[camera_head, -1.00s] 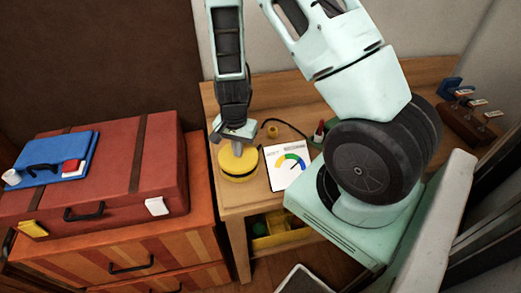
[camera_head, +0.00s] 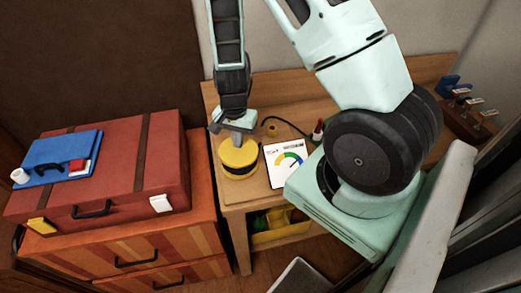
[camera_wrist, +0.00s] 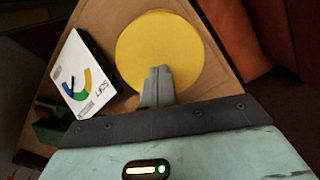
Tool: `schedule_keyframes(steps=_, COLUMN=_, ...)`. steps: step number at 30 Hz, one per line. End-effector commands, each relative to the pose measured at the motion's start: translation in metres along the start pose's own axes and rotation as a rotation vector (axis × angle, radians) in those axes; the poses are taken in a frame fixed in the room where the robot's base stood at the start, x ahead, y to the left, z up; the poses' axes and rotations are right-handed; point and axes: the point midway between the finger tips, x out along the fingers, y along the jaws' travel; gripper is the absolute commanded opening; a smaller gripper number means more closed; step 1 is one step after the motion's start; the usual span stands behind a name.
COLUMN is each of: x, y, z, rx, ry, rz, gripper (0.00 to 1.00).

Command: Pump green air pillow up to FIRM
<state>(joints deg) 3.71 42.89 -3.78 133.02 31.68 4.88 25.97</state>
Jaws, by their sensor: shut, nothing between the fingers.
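A round yellow pump (camera_head: 238,155) with a dark band around its lower side stands at the table's left front. It shows as a yellow disc (camera_wrist: 160,50) in the wrist view. My gripper (camera_head: 237,133) is shut and empty, pointing down over the pump top. In the wrist view its closed fingertips (camera_wrist: 156,72) overlap the disc; whether they touch is unclear. A white gauge card (camera_head: 285,165) with a yellow, green and blue arc lies right of the pump. I cannot clearly identify the green air pillow.
A yellow bin (camera_head: 280,235) with green and red items sits under the table top (camera_head: 235,193). A dark hose (camera_head: 285,122) and a red-topped item (camera_head: 318,132) are behind the gauge. A red suitcase (camera_head: 160,170) stands left on an orange cabinet (camera_head: 190,235).

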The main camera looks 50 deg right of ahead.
Motion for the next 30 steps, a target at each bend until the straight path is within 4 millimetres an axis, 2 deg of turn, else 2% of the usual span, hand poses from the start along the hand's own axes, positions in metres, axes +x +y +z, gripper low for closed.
schedule_keyframes(steps=5, x=-0.010, y=0.000, z=0.000, rx=0.000, ry=0.000, rz=0.000, gripper=0.00)
schedule_keyframes(steps=21, x=-0.060, y=0.000, z=0.000, rx=0.000, ry=0.000, rz=0.000, gripper=0.00)
schedule_keyframes(steps=30, x=-0.060, y=0.000, z=0.000, rx=0.000, ry=0.000, rz=0.000, gripper=0.00)
